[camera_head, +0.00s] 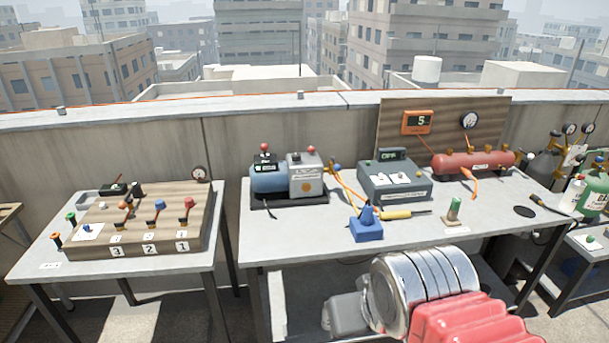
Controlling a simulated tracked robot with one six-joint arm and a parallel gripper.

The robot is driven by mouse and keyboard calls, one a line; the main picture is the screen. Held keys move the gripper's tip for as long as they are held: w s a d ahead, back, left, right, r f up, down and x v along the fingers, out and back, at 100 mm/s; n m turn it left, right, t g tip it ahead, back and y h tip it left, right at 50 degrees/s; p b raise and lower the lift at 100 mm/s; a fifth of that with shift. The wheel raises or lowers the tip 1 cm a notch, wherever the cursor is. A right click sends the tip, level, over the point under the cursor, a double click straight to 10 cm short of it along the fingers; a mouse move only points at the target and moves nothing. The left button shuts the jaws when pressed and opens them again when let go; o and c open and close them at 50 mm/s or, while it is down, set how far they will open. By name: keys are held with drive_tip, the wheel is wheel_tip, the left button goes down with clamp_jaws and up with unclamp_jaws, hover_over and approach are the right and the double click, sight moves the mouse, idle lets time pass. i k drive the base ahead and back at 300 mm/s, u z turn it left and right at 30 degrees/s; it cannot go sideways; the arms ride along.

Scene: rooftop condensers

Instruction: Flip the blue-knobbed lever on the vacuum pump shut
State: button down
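The vacuum pump appears to be the blue-and-grey machine (290,178) on a dark base at the left end of the middle table. Two red knobs (264,147) stand on top of it, and a short black part sticks out at its front. A blue-knobbed lever (159,205) shows on the wooden board (185,240) on the left table, above label 2, between an orange-knobbed and a red-knobbed lever. My gripper is not in view; parts that look like my arm fill the bottom right.
The middle table (310,235) also holds a grey-green instrument case (394,182), a blue block with a cone (366,230), a yellow-handled tool (397,214) and a red tank (473,162). A gap separates the left table. The middle table's front left is clear.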

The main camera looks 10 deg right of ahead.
sight(337, 166)
drive_tip(key=u, duration=0.85)
drive_tip(key=i, duration=1)
drive_tip(key=u, duration=0.1)
